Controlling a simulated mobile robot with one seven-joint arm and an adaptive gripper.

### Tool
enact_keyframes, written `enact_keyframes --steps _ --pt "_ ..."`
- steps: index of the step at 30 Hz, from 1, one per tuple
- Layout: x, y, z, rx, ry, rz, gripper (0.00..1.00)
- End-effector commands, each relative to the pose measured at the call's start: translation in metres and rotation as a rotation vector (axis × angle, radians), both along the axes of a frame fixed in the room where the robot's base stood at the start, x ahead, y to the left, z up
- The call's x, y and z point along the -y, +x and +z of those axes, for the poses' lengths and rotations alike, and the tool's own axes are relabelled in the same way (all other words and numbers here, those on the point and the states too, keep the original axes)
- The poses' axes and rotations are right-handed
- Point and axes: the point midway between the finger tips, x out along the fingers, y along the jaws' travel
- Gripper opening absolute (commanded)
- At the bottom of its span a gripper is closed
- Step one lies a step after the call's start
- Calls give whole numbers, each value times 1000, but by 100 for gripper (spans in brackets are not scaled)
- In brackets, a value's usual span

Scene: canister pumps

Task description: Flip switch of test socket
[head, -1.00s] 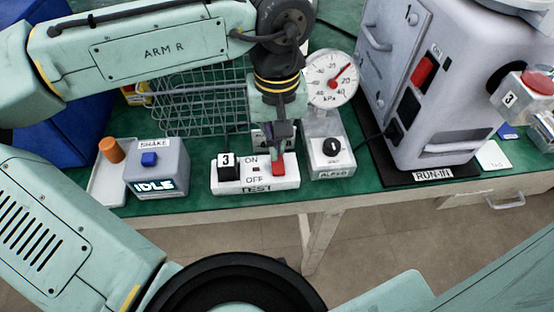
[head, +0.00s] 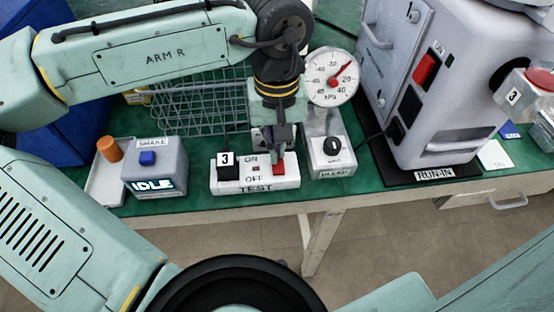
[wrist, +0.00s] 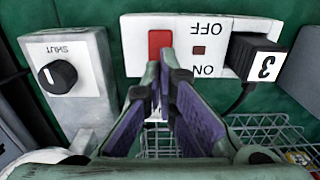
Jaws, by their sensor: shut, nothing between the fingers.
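The white test socket (head: 255,184) sits near the front edge of the green bench, marked ON, OFF and TEST. Its red switch (head: 279,169) is at its right end; it also shows in the wrist view (wrist: 159,44). A black plug marked 3 (head: 228,167) sits in its left end. My gripper (head: 279,150) is shut and empty, pointing down at the red switch. In the wrist view the fingertips (wrist: 162,60) overlap the switch's lower right part. I cannot tell whether they touch it.
A gauge (head: 331,77) on a box with a black knob (head: 332,146) stands close to the right. The SHAKE box (head: 155,168), showing IDLE, is to the left. A wire basket (head: 200,105) lies behind. The large RUN-IN machine (head: 425,95) stands farther right.

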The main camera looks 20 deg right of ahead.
Motion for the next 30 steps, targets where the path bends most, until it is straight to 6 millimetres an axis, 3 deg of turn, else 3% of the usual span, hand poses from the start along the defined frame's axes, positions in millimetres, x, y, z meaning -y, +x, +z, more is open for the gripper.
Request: enact_keyframes --steps 20,30 --pt "0 0 -11 -1 0 0 0" --pt "0 0 7 -1 0 -1 0"
